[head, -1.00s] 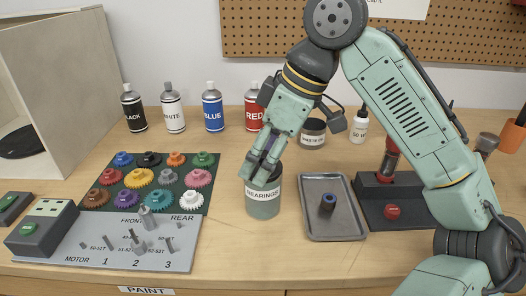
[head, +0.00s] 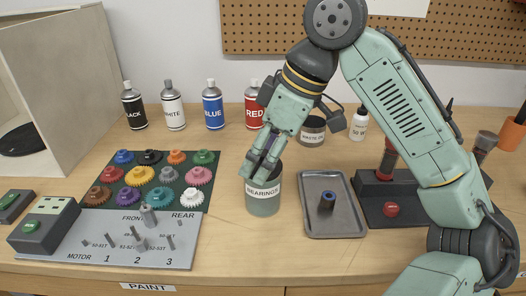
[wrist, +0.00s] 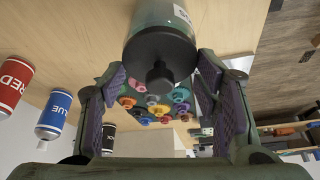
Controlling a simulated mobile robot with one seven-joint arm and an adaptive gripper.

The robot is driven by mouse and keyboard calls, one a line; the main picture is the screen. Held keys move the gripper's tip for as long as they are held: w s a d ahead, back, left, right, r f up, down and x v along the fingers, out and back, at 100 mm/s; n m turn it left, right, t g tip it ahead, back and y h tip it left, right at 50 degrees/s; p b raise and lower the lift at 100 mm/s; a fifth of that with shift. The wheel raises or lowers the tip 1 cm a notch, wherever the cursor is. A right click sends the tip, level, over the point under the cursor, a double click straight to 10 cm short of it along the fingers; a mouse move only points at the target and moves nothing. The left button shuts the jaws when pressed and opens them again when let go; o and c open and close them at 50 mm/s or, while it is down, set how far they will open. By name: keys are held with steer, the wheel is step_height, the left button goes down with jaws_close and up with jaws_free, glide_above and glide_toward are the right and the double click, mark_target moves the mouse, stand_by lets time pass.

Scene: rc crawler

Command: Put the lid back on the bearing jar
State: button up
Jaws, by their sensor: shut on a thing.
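The bearing jar (head: 263,207) stands upright on the bench, with a "BEARINGS" label on its front. My gripper (head: 259,172) reaches down at a tilt to the jar's mouth. In the wrist view the dark lid (wrist: 146,58) with its round knob (wrist: 160,78) lies between my fingertips, and my gripper is shut on it. The jar's greenish body (wrist: 158,14) shows directly behind the lid, roughly in line with it. In the head view my fingers mostly hide the lid. I cannot tell whether it sits fully down on the jar.
A metal tray (head: 318,222) with a dark cylinder (head: 327,201) is close right of the jar. The gear board (head: 113,198) is left, paint bottles (head: 212,107) and a waste jar (head: 312,131) behind. Bare bench lies in front of the jar.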

steer(key=o, duration=1)
steer(key=o, duration=0.5)
steer(key=shift+r+p, duration=3.55)
steer(key=shift+p, duration=0.05)
steer(key=shift+c, duration=0.2)
